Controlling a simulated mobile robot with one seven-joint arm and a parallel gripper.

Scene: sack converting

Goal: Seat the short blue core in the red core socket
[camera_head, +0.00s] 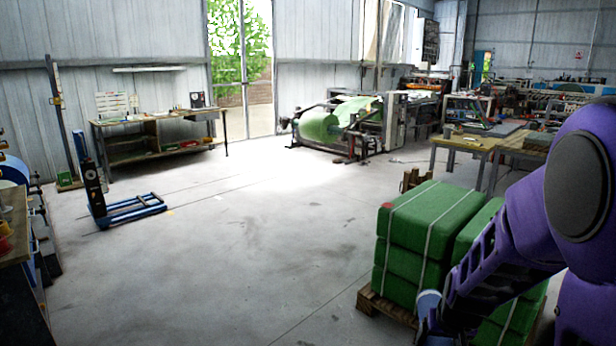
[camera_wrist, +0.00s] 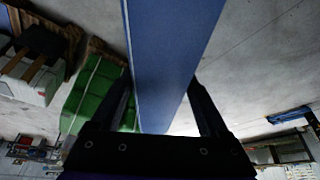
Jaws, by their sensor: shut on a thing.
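The blue core (camera_wrist: 175,40) fills the middle of the wrist view as a long, smooth blue shape running out of the top of the picture. My gripper (camera_wrist: 160,88) is shut on it, with one dark finger along each side. Its far end lies outside the view, so I cannot tell its full length. In the head view my purple arm hangs at the right, and its lower end with the gripper is hard to make out near the bottom edge. I cannot make out the red core socket for certain; small red items (camera_head: 5,240) lie on the bench at the left edge.
Green wrapped bales (camera_head: 425,225) on a wooden pallet (camera_head: 375,303) stand close beside my arm. A blue lifter (camera_head: 125,208) stands at the left. A bench (camera_head: 160,120) and a machine with a green roll (camera_head: 335,122) are at the back. The middle floor is clear.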

